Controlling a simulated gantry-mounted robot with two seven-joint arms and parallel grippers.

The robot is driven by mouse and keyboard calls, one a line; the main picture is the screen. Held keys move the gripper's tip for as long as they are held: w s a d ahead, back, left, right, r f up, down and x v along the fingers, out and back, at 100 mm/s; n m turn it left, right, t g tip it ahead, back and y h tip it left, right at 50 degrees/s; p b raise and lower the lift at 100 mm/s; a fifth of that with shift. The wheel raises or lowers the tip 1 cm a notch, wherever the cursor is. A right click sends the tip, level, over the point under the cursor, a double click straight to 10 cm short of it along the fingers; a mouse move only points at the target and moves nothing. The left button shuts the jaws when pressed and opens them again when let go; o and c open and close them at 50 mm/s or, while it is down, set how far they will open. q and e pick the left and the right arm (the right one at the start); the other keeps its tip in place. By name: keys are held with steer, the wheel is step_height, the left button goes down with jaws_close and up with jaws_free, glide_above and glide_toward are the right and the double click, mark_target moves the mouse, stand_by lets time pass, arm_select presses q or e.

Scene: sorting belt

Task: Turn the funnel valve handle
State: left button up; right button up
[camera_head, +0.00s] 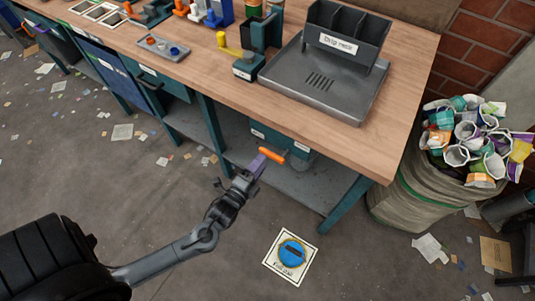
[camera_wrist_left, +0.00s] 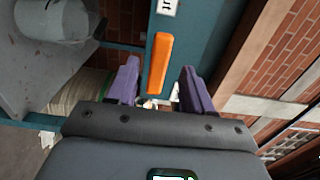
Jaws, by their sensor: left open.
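An orange valve handle (camera_head: 271,155) sticks out under the front edge of the workbench. In the left wrist view the same handle (camera_wrist_left: 158,62) is a long orange bar, nearly upright in the picture, in front of a teal panel. My left gripper (camera_head: 257,165) has purple fingers and is close to the handle's near end. In the wrist view its jaws (camera_wrist_left: 159,75) are open, with the handle's lower end lined up in the gap and clear space on both sides. I cannot tell whether the handle's end is between the fingers in depth. My right gripper is not in view.
The wooden bench (camera_head: 225,95) carries a grey drip rack (camera_head: 345,50) and small fixtures. A teal leg (camera_head: 343,203) stands right of the handle. A sack of cups (camera_head: 405,200) stands at the right. A blue-dial floor sign (camera_head: 291,256) lies below.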

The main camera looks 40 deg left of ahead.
mark_target(268, 153)
arm_select(q)
steer(key=shift+w+a+b, duration=0.25)
steer(key=shift+w+b, duration=0.15)
steer(key=shift+w, duration=1)
steer(key=shift+w+a+b, duration=0.2)
steer(key=shift+w+b, duration=0.2)
steer(key=shift+w, duration=0.95)
steer(key=shift+c, duration=0.3)
jaws_close()
